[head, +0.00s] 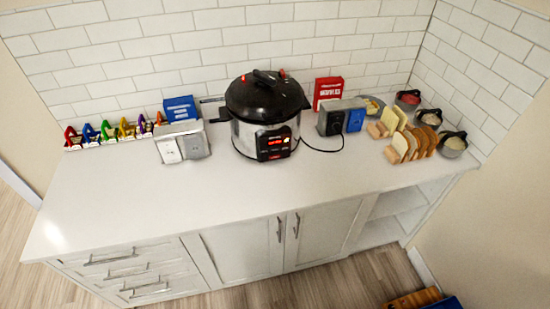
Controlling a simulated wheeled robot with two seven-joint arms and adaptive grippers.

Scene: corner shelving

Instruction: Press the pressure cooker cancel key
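The pressure cooker (250,115) stands upright at the back middle of the white counter, in the head view. It has a silver body and a black lid with a dark handle. Its black control panel (274,143) faces the front, with red lit marks and small buttons. The labels are too small to read, so I cannot tell which key is cancel. Neither of my grippers is in view.
White and grey boxes (183,143) and a blue box (180,109) stand left of the cooker. Right of it are a red box (328,92), dark and blue boxes (341,118), bread slices (410,144) and several canisters (453,144). The counter front (190,205) is clear.

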